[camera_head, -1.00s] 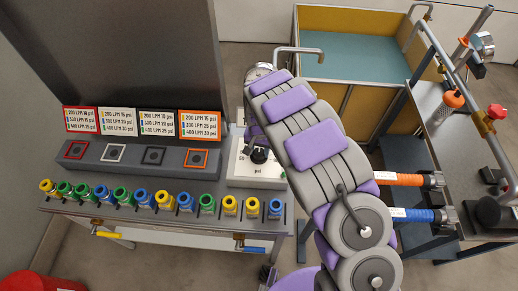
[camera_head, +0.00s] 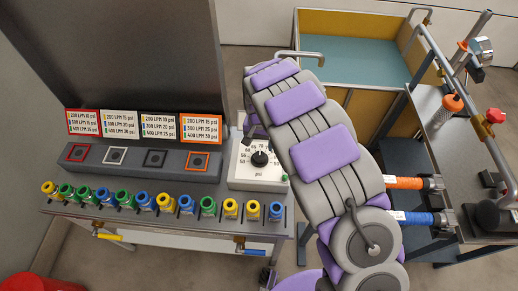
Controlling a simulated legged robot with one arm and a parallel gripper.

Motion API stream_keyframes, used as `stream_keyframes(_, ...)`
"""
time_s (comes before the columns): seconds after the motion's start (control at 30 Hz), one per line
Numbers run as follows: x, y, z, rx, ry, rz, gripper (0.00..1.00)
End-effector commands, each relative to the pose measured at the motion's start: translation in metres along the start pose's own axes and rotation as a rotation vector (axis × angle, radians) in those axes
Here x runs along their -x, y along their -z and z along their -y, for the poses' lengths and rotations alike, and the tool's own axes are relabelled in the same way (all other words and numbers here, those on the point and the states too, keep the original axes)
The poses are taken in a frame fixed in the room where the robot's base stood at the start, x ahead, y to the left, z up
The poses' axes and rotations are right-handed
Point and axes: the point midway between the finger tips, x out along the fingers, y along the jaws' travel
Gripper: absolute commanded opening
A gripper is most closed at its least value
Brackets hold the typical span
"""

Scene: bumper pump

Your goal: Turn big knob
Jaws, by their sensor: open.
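The big knob (camera_head: 260,158) is black and sits on a white psi dial panel (camera_head: 247,174) with numbers around it, at the right end of the bench. My gripper (camera_head: 252,136) is at the end of my purple and grey arm, just above and left of the knob in the picture. Part of it shows dark against the panel's upper edge, and my arm hides the rest. I cannot tell how far it is from the knob. The knob looks free of the jaws.
A row of several coloured nozzles (camera_head: 186,205) stands along the bench front. Label cards (camera_head: 159,125) stand behind a grey block with square sockets. A yellow-walled tank (camera_head: 345,20) is behind. Orange (camera_head: 408,182) and blue (camera_head: 408,217) hose fittings are right of my arm.

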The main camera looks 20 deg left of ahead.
Motion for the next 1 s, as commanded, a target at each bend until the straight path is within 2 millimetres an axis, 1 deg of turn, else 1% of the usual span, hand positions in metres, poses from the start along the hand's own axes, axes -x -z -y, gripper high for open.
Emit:
stream_keyframes(0.03,0.014,0.001,0.0,0.0,0.001,-0.003,0.74)
stream_keyframes(0.2,0.053,0.002,0.001,0.0,0.003,-0.004,0.74)
stream_keyframes(0.3,0.07,0.002,0.001,-0.001,0.002,-0.003,0.74)
stream_keyframes(0.43,0.088,0.001,0.0,-0.001,-0.001,0.002,0.74)
stream_keyframes(0.53,0.097,0.001,0.0,-0.001,-0.001,0.002,0.74)
stream_keyframes(0.63,0.101,0.001,0.0,-0.001,-0.001,0.002,0.74)
stream_keyframes(1.0,0.101,0.001,0.001,-0.001,-0.002,0.002,0.74)
